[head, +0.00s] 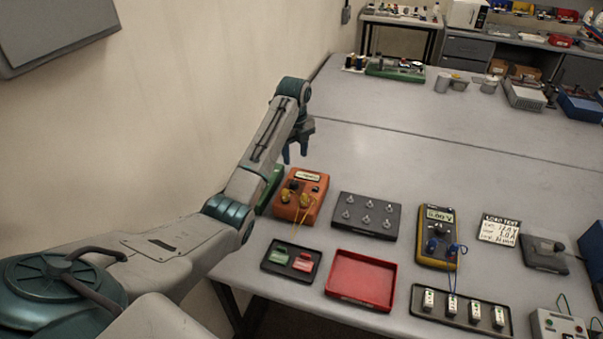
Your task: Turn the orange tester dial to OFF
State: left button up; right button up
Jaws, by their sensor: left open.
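The orange tester (300,196) stands on the table near its left edge, with a small display at its top and yellow plugs and leads on its face. Its dial is too small to make out clearly, so I cannot read its setting. My left gripper (294,152) is open and empty. It points down, above and behind the tester in the picture, apart from it. My left forearm reaches in from the left beside the tester and covers part of a green thing there. My right gripper is not in view.
A dark tray with metal posts (366,215), a yellow meter (437,236) and a sign (499,230) stand right of the tester. A red tray (361,279) and a black tray with two clips (291,261) lie in front. The table behind is largely clear.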

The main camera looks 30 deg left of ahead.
aim_at(294, 182)
pick_arm(q)
jog(key=shift+s+f+b, duration=0.25)
jog(key=shift+f+b, duration=0.4)
jog(key=shift+f, duration=0.6)
jog(key=shift+s+f+p, duration=0.25)
jog(key=shift+f+p, duration=0.25)
jog(key=shift+p, duration=0.05)
jog(key=shift+s+f+p, duration=0.25)
jog(key=shift+f+p, duration=0.25)
jog(key=f, duration=0.3)
jog(key=f+p, duration=0.1)
jog(key=shift+w+f, duration=0.2)
jog(key=shift+w, duration=0.15)
jog(key=shift+f, duration=0.6)
jog(key=shift+s, duration=0.1)
jog(key=shift+c, duration=1.4)
jog(key=c, duration=0.7)
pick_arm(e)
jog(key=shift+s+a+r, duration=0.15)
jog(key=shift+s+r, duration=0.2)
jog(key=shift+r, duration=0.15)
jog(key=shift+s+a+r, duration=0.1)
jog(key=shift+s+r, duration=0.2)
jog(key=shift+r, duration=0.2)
